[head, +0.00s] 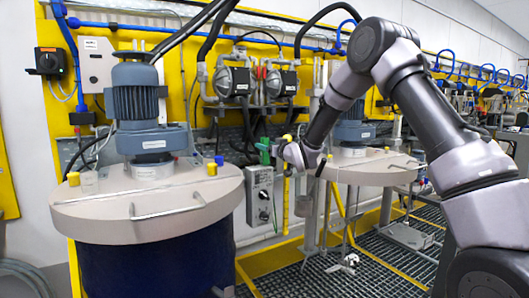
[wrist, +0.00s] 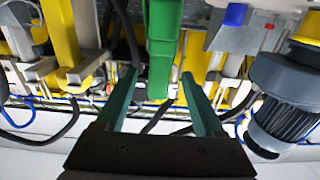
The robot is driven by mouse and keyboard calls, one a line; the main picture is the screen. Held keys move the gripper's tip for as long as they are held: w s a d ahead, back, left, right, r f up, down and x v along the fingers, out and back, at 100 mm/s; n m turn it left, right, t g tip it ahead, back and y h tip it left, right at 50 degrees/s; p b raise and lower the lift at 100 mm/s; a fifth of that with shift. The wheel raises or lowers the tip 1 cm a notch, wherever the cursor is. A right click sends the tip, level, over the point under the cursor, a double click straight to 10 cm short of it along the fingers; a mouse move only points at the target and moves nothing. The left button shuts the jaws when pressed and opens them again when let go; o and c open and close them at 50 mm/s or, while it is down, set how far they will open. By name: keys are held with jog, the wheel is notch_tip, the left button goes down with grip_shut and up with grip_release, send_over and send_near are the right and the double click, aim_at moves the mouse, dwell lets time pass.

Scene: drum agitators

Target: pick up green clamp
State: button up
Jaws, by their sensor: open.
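The green clamp (head: 264,150) shows in the head view as a small green shape above the grey control box, just left of my gripper (head: 286,153). In the wrist view the green clamp (wrist: 163,45) is large and comes down from the top edge. Its lower end lies between the two dark green fingers of my gripper (wrist: 158,76) in the picture. The fingers are spread apart, with a visible gap on each side of the clamp. I cannot tell how far the clamp reaches in depth between them. Its upper part is cut off in the wrist view.
A dark blue drum with a pale lid (head: 140,205) and blue motor (head: 137,100) stands at the left. A second lid (head: 370,168) is behind my arm. The grey control box (head: 261,200) sits below the clamp. Yellow panels, pipes and hoses line the wall.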

jog(key=shift+x, duration=1.15)
grip_shut()
jog(key=shift+r, duration=0.1)
notch_tip(320, 180, up, 15)
jog(key=shift+d, duration=0.1)
jog(key=v, duration=1.2)
